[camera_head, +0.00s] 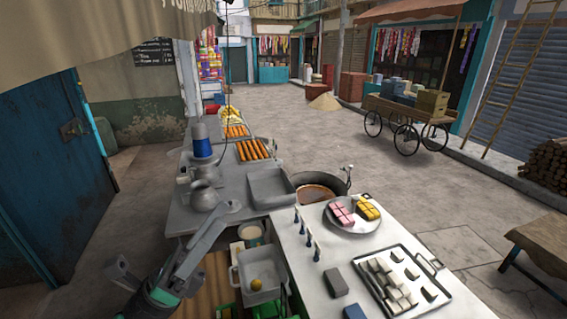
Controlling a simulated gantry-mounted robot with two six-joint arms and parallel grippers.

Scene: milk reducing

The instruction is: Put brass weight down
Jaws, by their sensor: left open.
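A small round golden piece, which looks like the brass weight (256,284), lies in a grey square pan (276,262) at the lower middle. My left gripper (178,237) comes in from the lower left with its fingers wide apart and nothing between them. It is to the left of the pan and apart from the golden piece. My right gripper does not show.
A white counter (300,262) at right holds a plate (353,214) of pink and yellow sweets and a tray (426,297) of pale pieces. A round pot (318,187) stands behind. A steel jug (203,195) stands on the left counter.

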